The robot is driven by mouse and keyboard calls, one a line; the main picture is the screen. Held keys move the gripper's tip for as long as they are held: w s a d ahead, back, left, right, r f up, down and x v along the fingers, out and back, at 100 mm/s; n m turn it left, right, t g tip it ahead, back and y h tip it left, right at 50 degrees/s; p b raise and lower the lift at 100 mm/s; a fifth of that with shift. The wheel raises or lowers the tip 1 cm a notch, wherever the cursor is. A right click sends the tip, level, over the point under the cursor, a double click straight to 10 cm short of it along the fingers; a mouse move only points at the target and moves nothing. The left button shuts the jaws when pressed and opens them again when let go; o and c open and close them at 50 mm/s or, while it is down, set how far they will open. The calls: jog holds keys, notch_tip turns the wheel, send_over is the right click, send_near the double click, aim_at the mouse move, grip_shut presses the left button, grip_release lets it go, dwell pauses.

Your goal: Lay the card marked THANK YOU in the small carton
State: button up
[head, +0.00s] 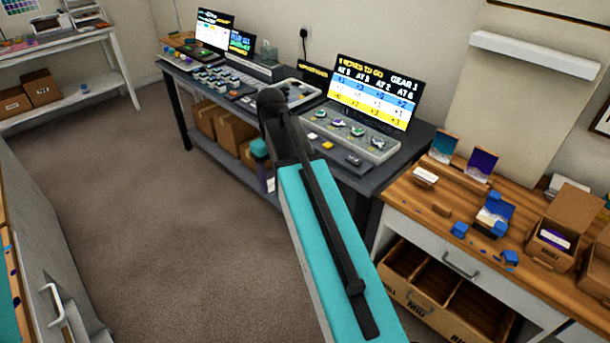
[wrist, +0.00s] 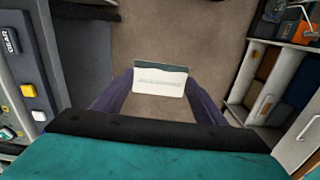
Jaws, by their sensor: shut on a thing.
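In the wrist view my gripper (wrist: 158,88) is shut on a white card (wrist: 160,80) with a dark green band along one edge. Its faint lettering is too blurred to read. The card is held over the carpet, in front of the dark desk. In the head view my gripper (head: 264,178) hangs at the desk's front edge, largely hidden behind my arm. An open brown carton (head: 549,259) stands on the wooden bench at right, with a purple and white item inside. Another carton (head: 598,265) is cut off by the right edge. I cannot tell which is the small carton.
The wooden bench (head: 405,194) also holds upright cards (head: 481,164), a white card stack (head: 424,177) and a blue holder (head: 495,212). Wooden bins (head: 430,290) lie below. Screens and control panels (head: 350,132) fill the dark desk. The carpet (head: 150,200) is clear at left.

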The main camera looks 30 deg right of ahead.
jog(key=w+a+n, duration=0.1)
jog(key=a+n, duration=0.1)
jog(key=a, duration=0.8)
jog(key=shift+w+r+n, duration=0.15)
jog(key=shift+r+n, duration=0.2)
jog(key=shift+n, duration=0.05)
jog(key=shift+a, duration=0.55)
jog(key=shift+s, duration=0.2)
